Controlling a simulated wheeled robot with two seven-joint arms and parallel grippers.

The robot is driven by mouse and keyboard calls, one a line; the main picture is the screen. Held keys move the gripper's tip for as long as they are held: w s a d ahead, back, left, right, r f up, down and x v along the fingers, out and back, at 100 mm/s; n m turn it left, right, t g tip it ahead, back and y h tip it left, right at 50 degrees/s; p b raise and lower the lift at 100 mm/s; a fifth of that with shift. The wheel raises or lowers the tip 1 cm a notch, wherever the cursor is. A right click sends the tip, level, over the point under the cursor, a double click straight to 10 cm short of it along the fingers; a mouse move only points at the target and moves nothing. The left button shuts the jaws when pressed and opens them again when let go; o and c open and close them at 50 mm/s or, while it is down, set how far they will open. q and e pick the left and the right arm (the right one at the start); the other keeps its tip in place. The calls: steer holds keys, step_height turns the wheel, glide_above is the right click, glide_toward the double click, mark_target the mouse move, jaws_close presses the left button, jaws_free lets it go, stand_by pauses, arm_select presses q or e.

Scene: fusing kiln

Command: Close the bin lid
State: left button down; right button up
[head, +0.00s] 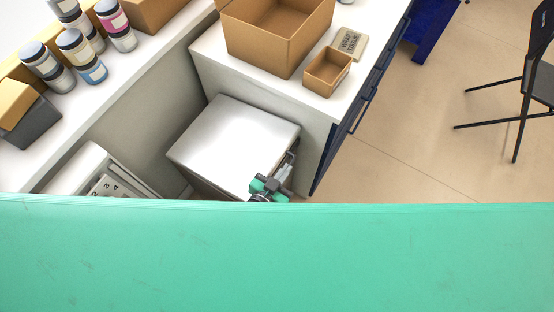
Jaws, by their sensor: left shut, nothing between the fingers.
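The bin stands in the gap between two white counters, with its square pale lid (235,140) spread over the top. The lid looks roughly flat, and I cannot tell whether it sits fully down on the rim. A strip of the bin's darker side (205,184) shows below the lid's left edge. My left gripper (287,170) is at the lid's near right corner, shut and empty. It is beside or against that corner; contact is unclear. My right gripper is out of view.
A large open cardboard box (275,50), a small open box (327,72) and a tan block (349,42) stand on the right counter. Several jars (75,48) line the left counter. A numbered white unit (95,172) is at lower left. Floor (420,130) is clear at right, before a black chair (538,85).

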arm_select(q)
step_height(320, 180, down, 6)
steer(key=m+b, duration=0.1)
steer(key=b, duration=0.1)
steer(key=shift+s+d+f+m+y, duration=0.25)
steer(key=shift+s+d+m+y, duration=0.05)
steer(key=shift+s, duration=0.05)
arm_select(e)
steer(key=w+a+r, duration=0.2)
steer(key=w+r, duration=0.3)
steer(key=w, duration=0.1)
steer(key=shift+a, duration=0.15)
